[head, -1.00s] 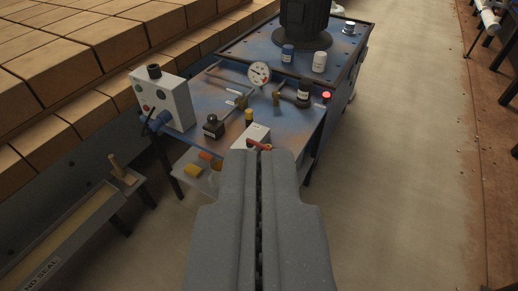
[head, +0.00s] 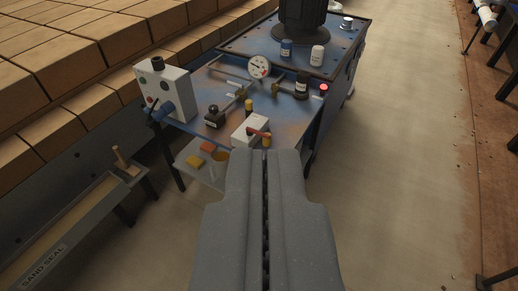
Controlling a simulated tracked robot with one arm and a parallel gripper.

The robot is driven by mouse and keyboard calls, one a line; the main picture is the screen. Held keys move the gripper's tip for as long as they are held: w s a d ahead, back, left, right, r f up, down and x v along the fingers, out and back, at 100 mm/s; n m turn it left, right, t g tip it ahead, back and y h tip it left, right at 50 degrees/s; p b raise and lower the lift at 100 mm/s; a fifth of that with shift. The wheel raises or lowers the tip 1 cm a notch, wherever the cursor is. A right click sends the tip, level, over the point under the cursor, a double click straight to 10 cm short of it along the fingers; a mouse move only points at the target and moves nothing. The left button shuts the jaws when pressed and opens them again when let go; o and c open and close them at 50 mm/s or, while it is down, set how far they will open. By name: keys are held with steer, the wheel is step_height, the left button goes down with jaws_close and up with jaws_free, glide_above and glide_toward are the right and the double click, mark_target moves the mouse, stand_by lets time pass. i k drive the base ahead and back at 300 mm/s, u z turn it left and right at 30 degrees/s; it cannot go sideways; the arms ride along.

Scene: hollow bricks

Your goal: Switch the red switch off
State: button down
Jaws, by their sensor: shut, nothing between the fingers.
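The red switch (head: 258,132) is a small red lever on top of a white box (head: 243,138) at the front edge of a blue worktable (head: 291,130). My gripper (head: 265,152) is shut and empty. Its tips show just below the white box and the lever in the picture. A gap shows between the tips and the lever, but I cannot tell how far apart they are in depth.
A grey control box (head: 164,92) stands at the table's left. A pressure gauge (head: 259,67), pipes, a black knob (head: 213,116) and a lit red lamp (head: 324,87) are behind the switch. Brick stacks (head: 75,65) lie left. Floor (head: 400,150) is clear on the right.

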mark_target(250, 132)
steer(key=k, duration=0.5)
steer(key=z, duration=0.35)
steer(key=i, duration=1.55)
steer(key=u, duration=0.6)
